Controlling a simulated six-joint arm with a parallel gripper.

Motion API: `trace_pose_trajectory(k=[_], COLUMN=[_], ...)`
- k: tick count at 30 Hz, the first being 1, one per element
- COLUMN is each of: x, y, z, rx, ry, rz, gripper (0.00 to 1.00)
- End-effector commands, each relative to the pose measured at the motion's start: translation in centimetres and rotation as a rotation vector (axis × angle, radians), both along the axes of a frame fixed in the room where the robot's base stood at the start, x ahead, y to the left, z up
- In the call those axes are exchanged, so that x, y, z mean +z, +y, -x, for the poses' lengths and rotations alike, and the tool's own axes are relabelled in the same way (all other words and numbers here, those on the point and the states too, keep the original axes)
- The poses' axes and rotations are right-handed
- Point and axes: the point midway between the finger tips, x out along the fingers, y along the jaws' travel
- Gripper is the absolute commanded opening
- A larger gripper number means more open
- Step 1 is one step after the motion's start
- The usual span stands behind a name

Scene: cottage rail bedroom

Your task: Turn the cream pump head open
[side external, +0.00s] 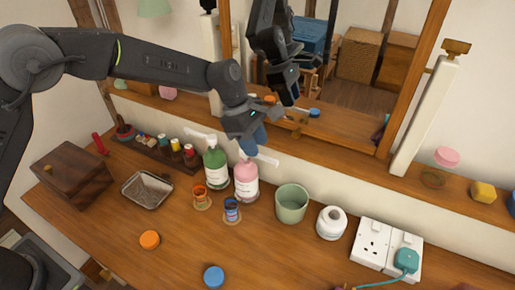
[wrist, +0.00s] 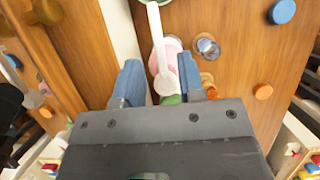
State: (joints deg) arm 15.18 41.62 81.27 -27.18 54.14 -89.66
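A pink bottle (side external: 246,182) with a long cream pump head (side external: 262,157) stands upright on the wooden table. A green bottle (side external: 215,170) with a similar pale pump head (side external: 203,138) stands just left of it. My gripper (side external: 253,141) is right above the pink bottle and hides part of its pump. In the wrist view my gripper (wrist: 160,68) is open, with the cream pump head (wrist: 159,40) between its blue fingers and a gap on both sides. The pink bottle (wrist: 171,53) is partly hidden beneath it, and the green bottle (wrist: 172,99) shows only as a sliver.
Orange (side external: 202,197) and blue (side external: 232,212) small jars stand in front of the bottles. A green cup (side external: 291,204) and a white round container (side external: 331,222) stand to the right. A mirror (side external: 345,70) and ledge rise behind. The front table is mostly free, with two discs (side external: 150,240).

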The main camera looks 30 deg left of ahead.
Motion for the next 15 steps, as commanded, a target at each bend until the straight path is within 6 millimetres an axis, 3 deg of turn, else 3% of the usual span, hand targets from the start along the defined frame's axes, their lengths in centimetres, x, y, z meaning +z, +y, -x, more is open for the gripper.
trace_pose_trajectory(k=[6,15], x=[-1.8,-2.0], y=[-0.7,-0.8], z=[0.0,0.0], rx=[0.0,0.0], ry=[0.0,-0.001], rz=[-0.001,0.0], gripper=[0.36,0.36])
